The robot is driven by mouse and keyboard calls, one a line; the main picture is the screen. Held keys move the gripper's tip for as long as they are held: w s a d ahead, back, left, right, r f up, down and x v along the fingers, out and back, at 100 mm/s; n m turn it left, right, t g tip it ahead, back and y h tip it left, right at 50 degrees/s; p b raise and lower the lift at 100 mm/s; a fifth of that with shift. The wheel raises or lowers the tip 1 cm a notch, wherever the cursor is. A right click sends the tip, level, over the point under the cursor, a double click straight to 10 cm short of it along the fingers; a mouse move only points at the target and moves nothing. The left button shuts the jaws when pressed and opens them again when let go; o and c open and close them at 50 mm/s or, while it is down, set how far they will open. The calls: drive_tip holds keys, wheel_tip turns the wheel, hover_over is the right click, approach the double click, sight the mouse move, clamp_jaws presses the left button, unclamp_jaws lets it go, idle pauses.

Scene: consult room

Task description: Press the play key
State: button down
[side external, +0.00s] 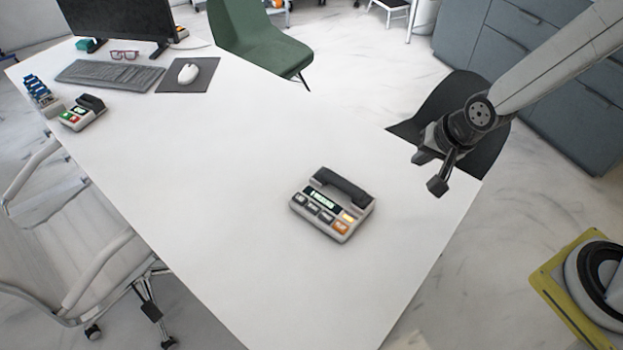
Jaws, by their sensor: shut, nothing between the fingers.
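A pale grey device (332,205) with a dark handle, a small display and a row of keys lies on the white table (240,170) near its right end. Its front row has dark grey keys (312,208) and an orange key (341,227), with a small yellow-lit key (348,217) above the orange one. The key labels are too small to read, so I cannot tell which is the play key. My gripper (437,186) is shut and empty, above and to the right of the device, apart from it.
A second device (82,113) with green and red keys stands at the table's far left, near a keyboard (110,74), mouse (188,74), glasses (125,54) and monitor (118,18). Chairs stand around the table. The table around the near device is clear.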

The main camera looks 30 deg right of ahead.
drive_tip(key=w+a+f+m+t, duration=0.2)
drive_tip(key=w+a+f+m, duration=0.1)
drive_tip(key=a+m, duration=0.4)
drive_tip(key=m+t, duration=0.1)
drive_tip(key=m, duration=0.5)
hover_over(336, 221)
drive_tip(key=s+d, duration=0.2)
drive_tip(key=d, duration=0.1)
wheel_tip(336, 221, down, 3)
drive_tip(key=shift+s+a+f+m+t+y, duration=0.15)
drive_tip(key=shift+a+f+m+t+y, duration=0.15)
drive_tip(key=shift+a+m, duration=0.45)
drive_tip(key=shift+s+a+f+m+t+y, duration=0.1)
drive_tip(key=shift+a+f+m+t+y, duration=0.25)
drive_tip(key=shift+m, duration=0.6)
drive_tip(key=shift+a, duration=0.1)
drive_tip(key=shift+f+h, duration=0.15)
drive_tip(key=shift+h, duration=0.1)
drive_tip(key=shift+f, duration=4.2)
drive_tip(key=shift+f, duration=0.85)
drive_tip(key=shift+r, duration=0.8)
